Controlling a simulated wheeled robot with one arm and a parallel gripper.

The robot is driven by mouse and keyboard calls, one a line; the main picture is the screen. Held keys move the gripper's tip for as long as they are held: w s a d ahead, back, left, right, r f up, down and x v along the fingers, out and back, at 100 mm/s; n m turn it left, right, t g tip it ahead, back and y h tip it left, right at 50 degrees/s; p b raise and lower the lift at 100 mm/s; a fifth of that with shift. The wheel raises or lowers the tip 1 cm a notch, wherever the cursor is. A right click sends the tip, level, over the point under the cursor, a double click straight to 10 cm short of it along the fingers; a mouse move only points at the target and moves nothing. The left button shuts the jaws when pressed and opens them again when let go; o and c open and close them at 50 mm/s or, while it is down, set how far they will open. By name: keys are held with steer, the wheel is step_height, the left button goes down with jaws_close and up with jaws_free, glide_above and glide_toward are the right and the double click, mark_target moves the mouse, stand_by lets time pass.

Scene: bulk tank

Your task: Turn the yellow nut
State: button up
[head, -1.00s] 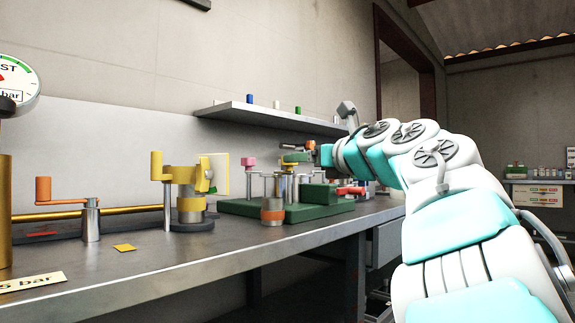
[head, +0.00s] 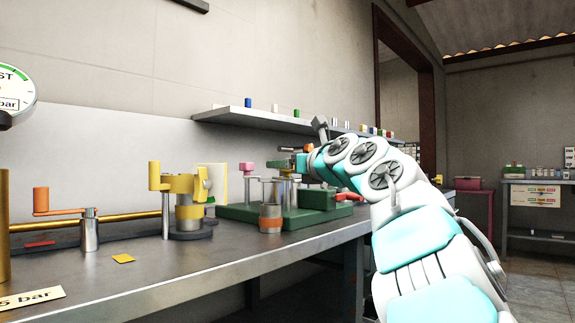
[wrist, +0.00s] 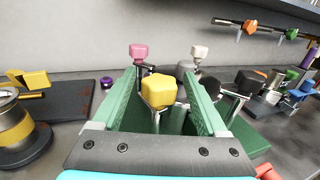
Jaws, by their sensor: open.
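The yellow nut (wrist: 158,90) is a rounded, many-sided knob on a metal stem, in the middle of the wrist view. My gripper (wrist: 167,78) is open, its two green fingers on either side of the nut with gaps showing. The nut sits nearer the left finger than the right. Whether the fingers are level with it or above it, I cannot tell. In the head view my gripper (head: 291,149) is over the green base (head: 240,213) on the bench, and the nut is not clearly visible there.
A pink knob (wrist: 138,51), a white knob (wrist: 199,52) and a black knob (wrist: 209,86) stand around the nut. A yellow-banded fitting (wrist: 18,128) is at left. In the head view, a wall shelf (head: 250,116) runs behind, and the bench (head: 150,260) front is mostly clear.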

steer(key=shift+c, duration=0.4)
jaws_close()
